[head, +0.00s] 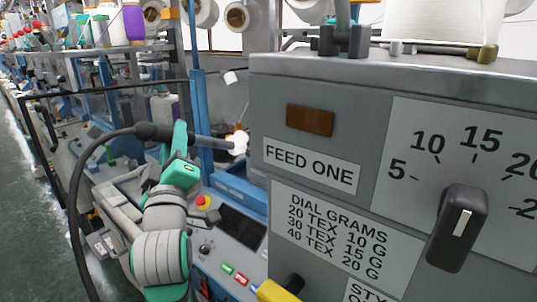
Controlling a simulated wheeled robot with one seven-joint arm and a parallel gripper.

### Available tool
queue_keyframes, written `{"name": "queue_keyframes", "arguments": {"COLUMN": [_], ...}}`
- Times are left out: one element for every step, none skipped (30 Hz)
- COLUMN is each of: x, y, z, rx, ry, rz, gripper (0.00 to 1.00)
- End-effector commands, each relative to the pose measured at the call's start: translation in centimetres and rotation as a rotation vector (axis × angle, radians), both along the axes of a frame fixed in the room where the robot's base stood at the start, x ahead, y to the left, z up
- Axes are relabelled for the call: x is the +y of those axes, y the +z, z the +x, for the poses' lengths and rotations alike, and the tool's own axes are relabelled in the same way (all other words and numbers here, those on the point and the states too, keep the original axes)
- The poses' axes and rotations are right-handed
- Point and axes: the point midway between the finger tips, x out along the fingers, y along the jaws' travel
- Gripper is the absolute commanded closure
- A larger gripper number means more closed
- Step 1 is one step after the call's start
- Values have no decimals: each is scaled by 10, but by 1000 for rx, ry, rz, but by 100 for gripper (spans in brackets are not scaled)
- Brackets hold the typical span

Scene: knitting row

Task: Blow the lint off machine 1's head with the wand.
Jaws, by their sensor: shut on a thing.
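My gripper (180,150), grey and green, is shut on the wand in the left middle of the head view. The wand (207,143) is a dark grey tube pointing right, with a black grip and a black hose hanging down at the left. A pale rounded patch (238,142) shows at the wand's tip; I cannot tell whether it is lint or part of the wand. The tip is by a blue upright, left of a grey box marked FEED ONE (311,165). I cannot tell which part is machine 1's head; the grey box may hide some of it.
The grey box fills the right side, with a black dial knob (458,228) and a yellow-handled part (277,291) at its lower left. A control panel (232,240) with a red button lies below my gripper. Yarn cones (133,22) stand on racks behind. Floor (35,240) is open at far left.

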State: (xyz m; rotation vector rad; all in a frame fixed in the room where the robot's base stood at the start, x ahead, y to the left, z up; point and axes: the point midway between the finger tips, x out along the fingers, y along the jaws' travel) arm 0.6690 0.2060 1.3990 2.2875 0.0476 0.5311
Motion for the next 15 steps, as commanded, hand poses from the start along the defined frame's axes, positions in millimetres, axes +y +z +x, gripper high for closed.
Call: {"name": "queue_keyframes", "arguments": {"x": [0, 0, 0, 0, 0, 0, 1, 2, 4, 6, 7, 10, 11, 12, 14], "y": [0, 0, 0, 0, 0, 1, 1, 1, 2, 2, 3, 4, 4, 5, 5], "z": [0, 0, 0, 0, 0, -1, -1, -2, -4, -6, -8, -11, -13, -15, -18], "rx": [-1, -1, -1, -1, -1, -1, -1, -1, -1, -2, -2, -2, -3, -2, -2], "ry": [0, 0, 0, 0, 0, 0, 0, 1, 1, 2, 3, 3, 3, 2, 2], "rz": [0, 0, 0, 0, 0, 0, 0, 0, 0, 0, -1, -1, -1, -1, 0], "gripper": [100, 100, 100, 100, 100, 100, 100, 100, 100, 100, 100, 100, 100, 100, 100]}}
